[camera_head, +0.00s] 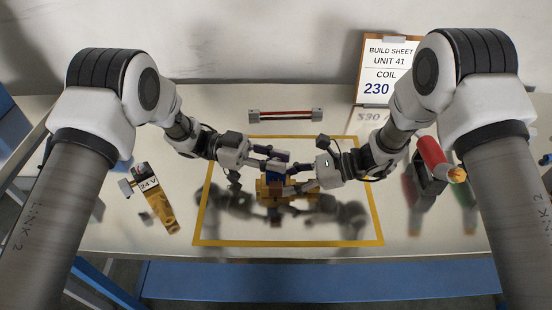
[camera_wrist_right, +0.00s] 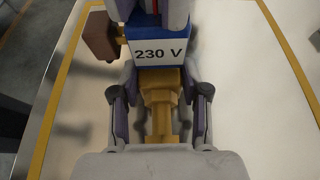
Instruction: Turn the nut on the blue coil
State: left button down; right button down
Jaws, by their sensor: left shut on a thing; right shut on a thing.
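The blue coil (camera_head: 276,170) stands on a brass valve body (camera_head: 265,190) in the middle of the table; its label reads 230 V in the right wrist view (camera_wrist_right: 162,54). My left gripper (camera_head: 279,160) is at the top of the coil, shut on what appears to be its nut, which the fingers mostly hide. Its fingers also show at the top of the right wrist view. My right gripper (camera_head: 290,189) is shut on the brass body below the coil. In the right wrist view its fingers lie on both sides of the brass part (camera_wrist_right: 160,95).
A yellow outline (camera_head: 290,243) surrounds the work area. A coil marked 24 V (camera_head: 148,184) on a brass part lies at left. A red-and-grey bar (camera_head: 285,115) lies behind, near a build sheet (camera_head: 385,68) reading COIL 230.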

pick_arm(q)
jog(key=c, duration=1)
grip_release()
jog(key=v, duration=1.2)
jog(key=shift+r, duration=0.1)
pick_arm(e)
jog(key=shift+c, duration=2.4)
grip_release()
